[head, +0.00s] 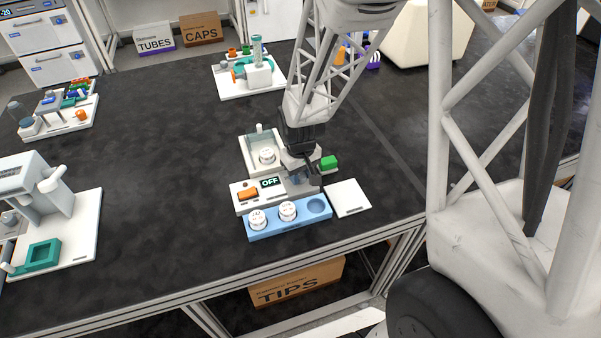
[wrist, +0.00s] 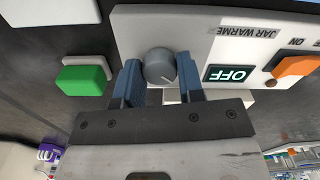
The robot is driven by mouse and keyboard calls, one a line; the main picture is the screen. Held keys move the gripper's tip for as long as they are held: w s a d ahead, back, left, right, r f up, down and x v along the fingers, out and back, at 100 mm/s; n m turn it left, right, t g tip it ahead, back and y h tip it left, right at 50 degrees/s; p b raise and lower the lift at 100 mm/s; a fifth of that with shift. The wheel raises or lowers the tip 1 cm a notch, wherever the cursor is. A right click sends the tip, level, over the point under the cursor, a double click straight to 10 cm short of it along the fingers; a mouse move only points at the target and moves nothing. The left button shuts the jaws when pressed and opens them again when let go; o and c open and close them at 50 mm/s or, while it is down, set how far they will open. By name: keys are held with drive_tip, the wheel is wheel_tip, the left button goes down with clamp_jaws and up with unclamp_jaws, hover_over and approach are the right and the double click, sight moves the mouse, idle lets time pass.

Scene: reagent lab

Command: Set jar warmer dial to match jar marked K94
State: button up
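The jar warmer (head: 244,207) is a white panel at the middle of the bench. Its display (wrist: 230,74) reads OFF, beside an orange switch (wrist: 295,66). Its grey round dial (wrist: 159,66) has a pointer line and sits between my gripper's fingers (wrist: 160,85). The fingers are apart, one on each side of the dial; whether they touch it I cannot tell. In the head view my gripper (head: 302,172) hides the dial. Two white-lidded jars (head: 257,219) (head: 288,210) stand in a blue rack (head: 290,226), and another jar (head: 267,155) stands behind the warmer. Their markings are too small to read.
The rack's right slot (head: 318,206) is empty. A green block (head: 329,162) lies right of the warmer, and a white plate (head: 348,197) is at the front right. Other stations stand left and behind. Bare bench lies left of the warmer.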

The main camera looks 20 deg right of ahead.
drive_tip(key=shift+c, duration=1.2)
drive_tip(key=shift+m, duration=0.5)
drive_tip(key=m, duration=0.4)
drive_tip(key=shift+m, duration=0.3)
drive_tip(key=m, duration=0.4)
drive_tip(key=shift+m, duration=0.3)
drive_tip(key=m, duration=0.5)
drive_tip(key=shift+m, duration=2.4)
drive_tip(key=o, duration=0.9)
